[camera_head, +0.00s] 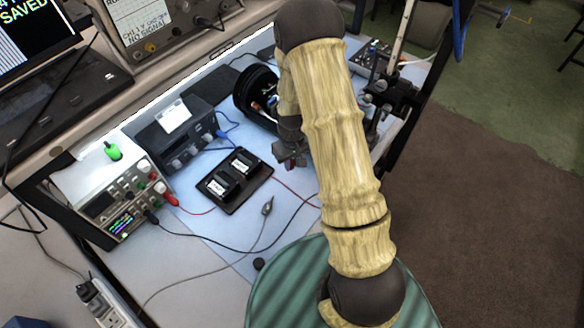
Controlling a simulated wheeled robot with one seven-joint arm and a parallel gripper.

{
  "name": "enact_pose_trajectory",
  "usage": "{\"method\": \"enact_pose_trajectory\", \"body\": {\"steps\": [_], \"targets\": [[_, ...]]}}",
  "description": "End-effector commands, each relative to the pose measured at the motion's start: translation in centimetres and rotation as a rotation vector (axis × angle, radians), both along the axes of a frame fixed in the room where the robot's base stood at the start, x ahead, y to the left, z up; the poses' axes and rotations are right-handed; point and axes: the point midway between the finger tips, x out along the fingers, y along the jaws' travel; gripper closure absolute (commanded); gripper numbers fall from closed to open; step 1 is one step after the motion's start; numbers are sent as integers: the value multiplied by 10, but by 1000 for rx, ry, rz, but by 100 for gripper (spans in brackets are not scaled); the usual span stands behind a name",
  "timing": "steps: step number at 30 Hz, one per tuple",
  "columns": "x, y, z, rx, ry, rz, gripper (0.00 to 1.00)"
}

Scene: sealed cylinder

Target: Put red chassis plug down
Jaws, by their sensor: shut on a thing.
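My gripper (290,154) hangs above the blue bench mat, just right of the black tray with two modules. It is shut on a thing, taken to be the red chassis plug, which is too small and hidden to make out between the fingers. A red lead (296,194) runs from the tray's right side and passes behind my arm. Another red plug (172,199) sits at the front of the power supply, with a red lead to the tray. A black cylindrical housing (254,90) lies open beyond my gripper, partly hidden by my arm.
The black tray (244,200) is close to the left of my gripper. A power supply (100,190) and a black box (172,142) stand further left. A probe (267,207) and cables cross the mat in front. A black stand (393,95) is right of my arm.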

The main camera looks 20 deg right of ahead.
Motion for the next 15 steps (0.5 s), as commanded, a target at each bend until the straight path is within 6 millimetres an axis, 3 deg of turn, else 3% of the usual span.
{"method": "enact_pose_trajectory", "body": {"steps": [7,15], "targets": [[0,0,-3,0,2,0,100],[-1,0,-33,0,4,-1,100]]}}
